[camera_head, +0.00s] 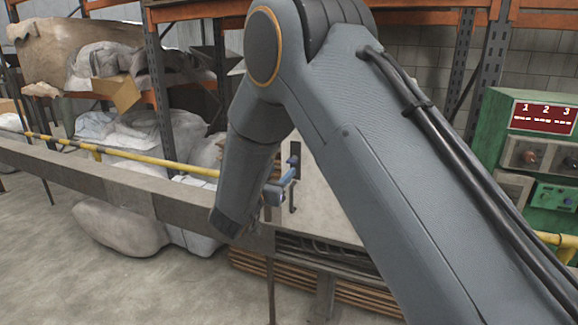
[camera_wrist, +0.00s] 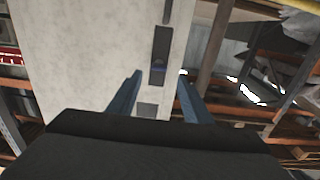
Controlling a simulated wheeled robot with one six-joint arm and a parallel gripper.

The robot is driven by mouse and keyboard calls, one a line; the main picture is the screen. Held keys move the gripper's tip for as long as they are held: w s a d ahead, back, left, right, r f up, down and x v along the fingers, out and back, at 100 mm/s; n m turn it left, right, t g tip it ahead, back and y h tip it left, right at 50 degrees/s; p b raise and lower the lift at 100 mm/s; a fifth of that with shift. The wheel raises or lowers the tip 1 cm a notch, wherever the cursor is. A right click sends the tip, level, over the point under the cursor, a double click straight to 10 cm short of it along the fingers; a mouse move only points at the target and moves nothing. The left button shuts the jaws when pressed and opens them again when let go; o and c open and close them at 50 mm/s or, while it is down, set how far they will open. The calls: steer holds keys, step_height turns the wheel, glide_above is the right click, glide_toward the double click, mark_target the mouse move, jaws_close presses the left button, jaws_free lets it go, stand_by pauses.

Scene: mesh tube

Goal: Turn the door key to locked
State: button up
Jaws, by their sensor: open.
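A pale grey door panel (camera_head: 325,203) stands behind my arm in the head view, partly hidden by it. It also fills the upper middle of the wrist view (camera_wrist: 85,60). A dark lock plate (camera_head: 295,153) is on the panel, and it shows upright in the wrist view (camera_wrist: 160,45).
A dark handle (camera_head: 293,200) is below the plate. A long grey beam (camera_head: 130,190) and a yellow rail (camera_head: 130,156) run across the left. Orange racks with wrapped sacks (camera_head: 150,130) stand behind. A green control cabinet (camera_head: 535,150) is at the right. The floor at lower left is clear.

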mark_target(290, 163)
steer(key=p+x, duration=0.1)
steer(key=x, duration=0.6)
steer(key=shift+w+d, duration=0.15)
steer(key=shift+w, duration=0.1)
steer(key=c, duration=1.1)
